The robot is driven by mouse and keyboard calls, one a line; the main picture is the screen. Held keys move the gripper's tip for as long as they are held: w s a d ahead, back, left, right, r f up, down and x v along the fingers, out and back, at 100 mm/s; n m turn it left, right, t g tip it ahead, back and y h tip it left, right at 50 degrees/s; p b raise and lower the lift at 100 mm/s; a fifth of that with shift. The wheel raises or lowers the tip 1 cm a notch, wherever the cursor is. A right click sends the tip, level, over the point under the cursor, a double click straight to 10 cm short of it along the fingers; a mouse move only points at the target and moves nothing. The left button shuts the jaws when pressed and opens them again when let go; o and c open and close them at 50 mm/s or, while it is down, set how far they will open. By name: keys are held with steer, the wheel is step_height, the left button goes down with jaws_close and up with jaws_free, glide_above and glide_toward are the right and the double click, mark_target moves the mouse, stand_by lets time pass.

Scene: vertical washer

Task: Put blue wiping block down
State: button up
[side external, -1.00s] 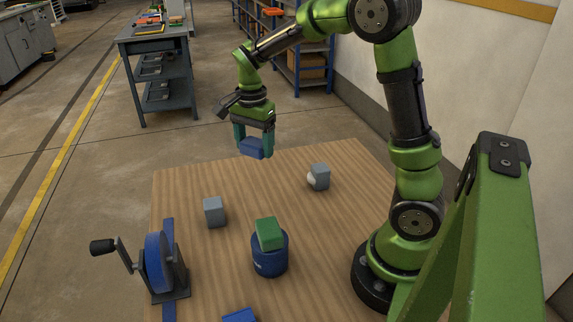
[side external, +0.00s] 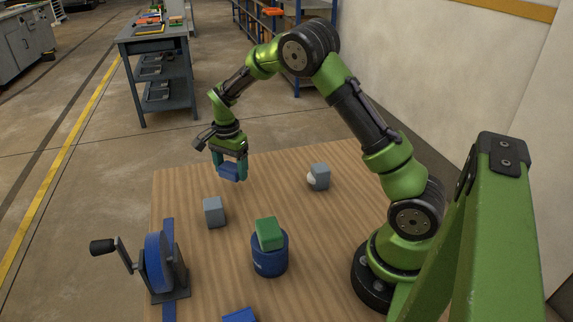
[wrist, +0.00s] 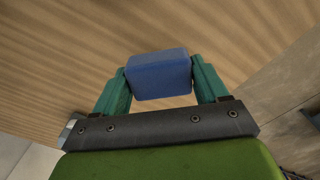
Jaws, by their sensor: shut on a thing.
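My gripper (side external: 230,170) has its teal fingers shut on the blue wiping block (side external: 230,173). In the side external view they are toward the back left of the wooden table (side external: 270,167), beyond the grey block on the left. In the wrist view the block (wrist: 159,75) sits between the two fingertips with wood grain behind it. The block looks held above the tabletop; the exact gap is hard to tell.
A grey block (side external: 214,212) stands at left and another grey block (side external: 320,177) with a white round thing at back right. A green block (side external: 269,234) rests on a blue round container (side external: 271,262). A cranked blue wheel (side external: 160,262) stands front left. A blue piece (side external: 239,315) lies at the front edge.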

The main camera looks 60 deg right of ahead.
glide_above(216, 178)
steer(key=shift+s+f, duration=0.2)
steer(key=shift+f, duration=0.15)
steer(key=shift+w+f, duration=0.1)
steer(key=shift+f, duration=1.6)
steer(key=shift+f, duration=0.1)
steer(key=o, duration=1)
steer(key=shift+f, duration=0.1)
steer(key=shift+o, duration=0.2)
